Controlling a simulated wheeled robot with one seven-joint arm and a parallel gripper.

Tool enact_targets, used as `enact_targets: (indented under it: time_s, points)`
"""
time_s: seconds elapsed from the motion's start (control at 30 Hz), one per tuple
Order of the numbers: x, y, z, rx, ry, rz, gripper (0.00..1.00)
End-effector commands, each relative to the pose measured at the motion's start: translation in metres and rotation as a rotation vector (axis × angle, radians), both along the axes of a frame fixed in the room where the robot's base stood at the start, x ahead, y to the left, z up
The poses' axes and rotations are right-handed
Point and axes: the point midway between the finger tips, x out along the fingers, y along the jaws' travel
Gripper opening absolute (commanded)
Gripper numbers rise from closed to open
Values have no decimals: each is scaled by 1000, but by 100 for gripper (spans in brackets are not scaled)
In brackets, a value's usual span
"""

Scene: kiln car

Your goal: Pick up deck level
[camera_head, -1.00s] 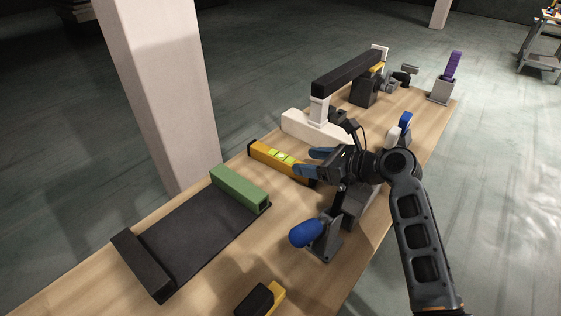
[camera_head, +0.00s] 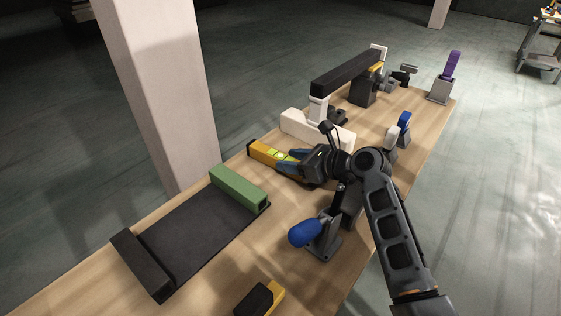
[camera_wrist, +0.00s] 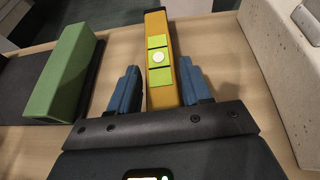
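The deck level is a yellow-orange bar (camera_head: 262,149) with bright green panels and a pale round vial. It lies on the wooden table between the green block and the white block. In the wrist view the level (camera_wrist: 159,62) runs away from me, between my two blue fingers. My gripper (camera_head: 286,162) is open around the level's near part, one finger on each side. The wrist view shows my gripper (camera_wrist: 158,88) with a gap to the level on the left; on the right the finger is very close, and I cannot tell if it touches. The level's near end is hidden by my gripper.
A green block (camera_head: 238,188) stands on the edge of a black tray (camera_head: 190,240) at left. A white block (camera_head: 310,130) lies just beyond the level. A blue-headed tool in a grey stand (camera_head: 322,240) is close to my arm. A pale pillar (camera_head: 165,90) rises behind the table.

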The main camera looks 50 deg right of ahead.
Motion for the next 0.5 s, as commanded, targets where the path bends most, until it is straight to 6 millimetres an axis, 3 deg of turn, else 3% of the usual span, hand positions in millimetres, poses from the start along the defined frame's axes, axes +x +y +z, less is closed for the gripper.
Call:
enact_targets:
  time_s: [0.5]
  points:
    - [0, 0, 1, 0, -1, 0, 0]
